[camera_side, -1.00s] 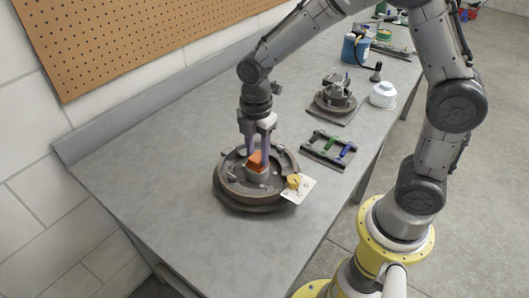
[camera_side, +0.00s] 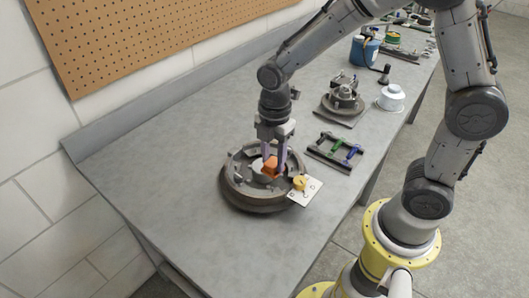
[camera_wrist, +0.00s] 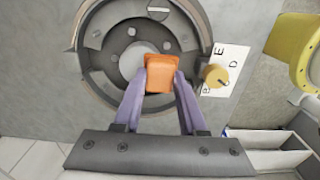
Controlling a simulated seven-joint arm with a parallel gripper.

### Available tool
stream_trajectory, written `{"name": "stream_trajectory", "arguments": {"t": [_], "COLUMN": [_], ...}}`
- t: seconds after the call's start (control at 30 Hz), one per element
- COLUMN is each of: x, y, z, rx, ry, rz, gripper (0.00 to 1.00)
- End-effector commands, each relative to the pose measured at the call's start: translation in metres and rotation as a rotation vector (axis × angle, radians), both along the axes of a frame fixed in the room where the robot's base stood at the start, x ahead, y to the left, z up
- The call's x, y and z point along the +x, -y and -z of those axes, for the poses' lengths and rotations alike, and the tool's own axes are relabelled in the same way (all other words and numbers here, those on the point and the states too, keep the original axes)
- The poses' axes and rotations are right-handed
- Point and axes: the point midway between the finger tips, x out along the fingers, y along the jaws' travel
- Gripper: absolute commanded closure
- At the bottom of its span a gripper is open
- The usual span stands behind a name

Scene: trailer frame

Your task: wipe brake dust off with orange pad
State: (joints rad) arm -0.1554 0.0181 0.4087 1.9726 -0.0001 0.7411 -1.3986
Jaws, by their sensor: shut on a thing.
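The orange pad (camera_side: 270,166) is held between the purple fingers of my gripper (camera_side: 273,160), which is shut on it. The pad also shows in the wrist view (camera_wrist: 160,73), between the fingertips of my gripper (camera_wrist: 161,78). The round brake assembly (camera_side: 237,188) lies on the bench, and my gripper holds the pad over its middle, right of the hub. In the wrist view the brake assembly (camera_wrist: 93,62) shows a ring with holes around a central hub, partly hidden by the pad. I cannot tell whether the pad touches it. No distinct brake dust shows.
A yellow knob (camera_side: 299,183) on a white lettered card (camera_side: 310,193) sits at the assembly's right edge. A rack with green and blue parts (camera_side: 335,150), a mounted hub part (camera_side: 343,97) and a white container (camera_side: 391,97) stand behind. The bench (camera_side: 160,140) is clear at left.

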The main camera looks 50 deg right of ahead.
Motion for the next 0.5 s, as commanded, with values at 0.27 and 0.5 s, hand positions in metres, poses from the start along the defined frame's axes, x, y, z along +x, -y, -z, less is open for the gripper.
{"name": "stream_trajectory", "arguments": {"t": [0.27, 0.5], "x": [-0.001, -0.001], "y": [0.000, 0.000], "z": [-0.032, -0.054], "rx": [0.000, 0.000], "ry": [0.000, 0.001], "rz": [0.000, 0.000], "gripper": [1.00, 1.00]}}
